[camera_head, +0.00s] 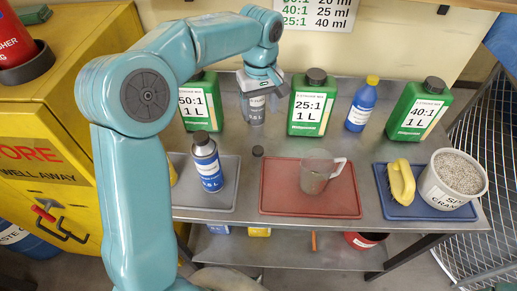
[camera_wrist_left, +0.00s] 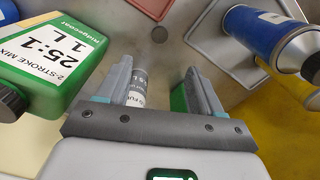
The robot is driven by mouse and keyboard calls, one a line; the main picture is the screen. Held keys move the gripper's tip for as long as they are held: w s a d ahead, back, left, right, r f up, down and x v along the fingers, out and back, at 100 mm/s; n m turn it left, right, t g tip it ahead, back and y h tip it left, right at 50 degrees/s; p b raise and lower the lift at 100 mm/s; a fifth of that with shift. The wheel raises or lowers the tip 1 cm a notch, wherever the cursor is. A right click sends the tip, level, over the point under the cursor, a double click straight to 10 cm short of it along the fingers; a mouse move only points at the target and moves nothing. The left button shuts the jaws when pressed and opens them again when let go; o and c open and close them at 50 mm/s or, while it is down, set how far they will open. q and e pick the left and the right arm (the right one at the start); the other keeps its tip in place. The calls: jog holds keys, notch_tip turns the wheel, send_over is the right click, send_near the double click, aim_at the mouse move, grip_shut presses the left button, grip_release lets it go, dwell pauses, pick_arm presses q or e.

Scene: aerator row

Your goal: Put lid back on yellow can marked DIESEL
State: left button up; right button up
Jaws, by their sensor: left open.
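A small dark round cap (camera_head: 257,151) lies on the metal bench between the grey and red trays; it also shows in the left wrist view (camera_wrist_left: 159,34). No can with a readable DIESEL mark is in view. A yellow thing (camera_head: 173,172) shows only as a sliver beside my left arm, which hides the rest. My left gripper (camera_head: 262,84) is at the back of the bench, above a grey labelled can (camera_head: 255,112). In the left wrist view the gripper (camera_wrist_left: 165,80) is open, with the grey can (camera_wrist_left: 138,88) showing between its fingers, nearer the left one. My right gripper is not in view.
Green bottles (camera_head: 312,105) and a blue bottle (camera_head: 361,106) line the back. A blue can (camera_head: 207,163) stands on the grey tray (camera_head: 215,207). A jug (camera_head: 317,172) is on the red tray (camera_head: 290,202). A brush (camera_head: 402,181) and tub (camera_head: 453,178) are at right.

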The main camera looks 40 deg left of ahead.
pick_arm(q)
send_over(258, 151)
notch_tip(258, 151, down, 10)
jog(key=shift+w+d+f, duration=0.1)
jog(key=shift+d+f, duration=0.05)
jog(key=shift+f, duration=0.65)
jog(key=shift+p, duration=0.35)
notch_tip(258, 151, down, 5)
jog(key=shift+f+p, duration=0.1)
jog(key=shift+p, duration=0.55)
